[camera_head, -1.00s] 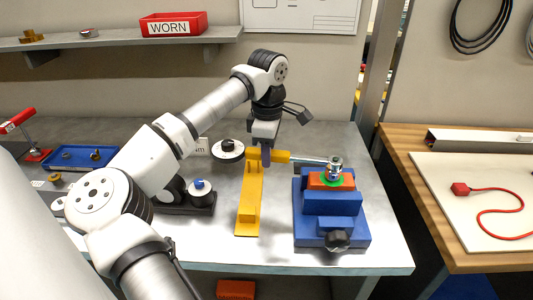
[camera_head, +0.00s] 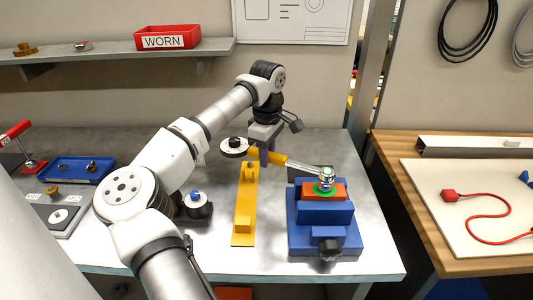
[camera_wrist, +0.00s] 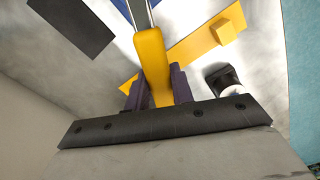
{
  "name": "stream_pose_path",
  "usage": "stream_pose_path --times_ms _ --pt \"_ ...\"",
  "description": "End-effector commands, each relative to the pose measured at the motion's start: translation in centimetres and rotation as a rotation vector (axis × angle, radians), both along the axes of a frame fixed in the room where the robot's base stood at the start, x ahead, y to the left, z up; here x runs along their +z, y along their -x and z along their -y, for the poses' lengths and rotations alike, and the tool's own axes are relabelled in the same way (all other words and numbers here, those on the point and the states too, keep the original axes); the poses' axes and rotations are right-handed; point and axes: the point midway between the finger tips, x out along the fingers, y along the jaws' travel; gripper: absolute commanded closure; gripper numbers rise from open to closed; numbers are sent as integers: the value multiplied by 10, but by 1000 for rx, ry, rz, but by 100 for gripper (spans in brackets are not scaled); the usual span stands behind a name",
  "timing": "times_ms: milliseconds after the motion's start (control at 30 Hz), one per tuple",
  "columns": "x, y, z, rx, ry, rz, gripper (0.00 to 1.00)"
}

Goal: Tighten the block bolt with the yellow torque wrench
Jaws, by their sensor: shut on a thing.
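The yellow torque wrench (camera_head: 277,159) has a yellow handle and a metal shaft. My gripper (camera_head: 264,156) is shut on its handle, which also shows between the dark fingers in the wrist view (camera_wrist: 157,95). The wrench head is at the bolt (camera_head: 326,178) on top of the block; whether it is fully seated is too small to tell. The orange block (camera_head: 310,191) sits in a blue vise (camera_head: 325,232) with a black knob. A green ring shows around the bolt's base.
A yellow holder (camera_head: 244,212) lies on the table left of the vise, below the wrench. A black stand with a blue-topped white part (camera_head: 197,200) is further left. A blue tray (camera_head: 75,169) is at the far left. The table's front edge is near the vise.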

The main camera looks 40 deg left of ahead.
Motion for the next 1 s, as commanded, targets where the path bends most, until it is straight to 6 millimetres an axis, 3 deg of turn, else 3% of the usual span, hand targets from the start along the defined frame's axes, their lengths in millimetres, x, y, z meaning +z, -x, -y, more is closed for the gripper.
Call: stream_pose_path --times_ms 467,800,1000 --pt "19 -2 0 2 0 11 100" --pt "58 -2 0 4 -1 12 100" --pt "64 -1 0 3 0 7 100"
